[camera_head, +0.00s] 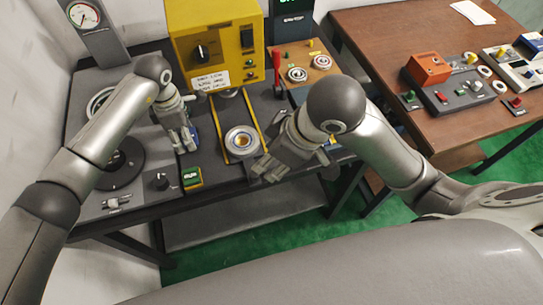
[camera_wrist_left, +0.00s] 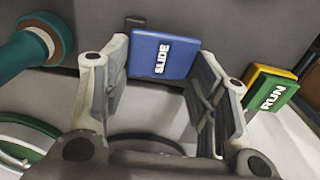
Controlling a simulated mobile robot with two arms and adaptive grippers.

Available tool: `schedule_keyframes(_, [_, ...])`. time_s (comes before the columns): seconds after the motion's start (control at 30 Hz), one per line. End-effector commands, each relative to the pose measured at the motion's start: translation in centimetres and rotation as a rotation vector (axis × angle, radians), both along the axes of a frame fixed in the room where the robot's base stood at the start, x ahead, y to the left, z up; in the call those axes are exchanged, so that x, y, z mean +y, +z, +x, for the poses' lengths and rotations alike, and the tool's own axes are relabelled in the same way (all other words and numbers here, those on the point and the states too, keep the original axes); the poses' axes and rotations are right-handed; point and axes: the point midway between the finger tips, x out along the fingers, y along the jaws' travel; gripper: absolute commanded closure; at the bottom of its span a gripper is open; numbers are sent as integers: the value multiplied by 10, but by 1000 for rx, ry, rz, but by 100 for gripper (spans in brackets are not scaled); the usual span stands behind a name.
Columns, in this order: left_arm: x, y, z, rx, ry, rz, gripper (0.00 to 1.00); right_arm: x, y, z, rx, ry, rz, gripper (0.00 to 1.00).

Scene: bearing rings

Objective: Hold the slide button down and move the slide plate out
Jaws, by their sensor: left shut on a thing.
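The blue button marked SLIDE (camera_wrist_left: 163,55) sits between the two fingers of my left gripper (camera_wrist_left: 165,90) in the left wrist view. In the head view my left gripper (camera_head: 184,140) points down at the bench, left of the yellow rails, and mostly covers the button. The slide plate (camera_head: 231,107) appears as the dark strip between two yellow rails, with a metal bearing ring (camera_head: 241,142) at its near end. My right gripper (camera_head: 267,170) is just right of the near end of the rails, apart from the ring; its finger opening is unclear.
A green RUN button (camera_head: 192,176) on a yellow block is near the bench's front edge; it also shows in the left wrist view (camera_wrist_left: 272,97). A yellow machine (camera_head: 215,45) stands behind the rails. A red lever (camera_head: 276,65) stands right of it. A dark disc (camera_head: 118,165) lies left.

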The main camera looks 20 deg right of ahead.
Motion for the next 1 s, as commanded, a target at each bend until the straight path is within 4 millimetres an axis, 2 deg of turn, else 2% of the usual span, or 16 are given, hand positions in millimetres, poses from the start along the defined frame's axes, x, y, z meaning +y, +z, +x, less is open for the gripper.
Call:
schedule_keyframes(0.1, [0,0,-1,2,0,0,69,0,0,0,0,0,0,58])
schedule_keyframes(0.13, [0,0,-1,2,0,0,44,0,0,0,0,0,0,58])
schedule_keyframes(0.3, [0,0,0,1,0,0,22,0,0,0,0,0,0,58])
schedule_keyframes(0.63, [0,1,0,-1,0,0,21,0,0,0,0,0,0,58])
schedule_keyframes(0.73, [0,7,1,-2,0,0,21,0,0,0,1,0,1,58])
schedule_keyframes(0.87, [0,27,2,-5,-1,-1,21,0,0,0,1,0,1,58])
schedule_keyframes(1.0, [0,57,2,-6,-1,-1,21,0,0,0,0,0,0,58])
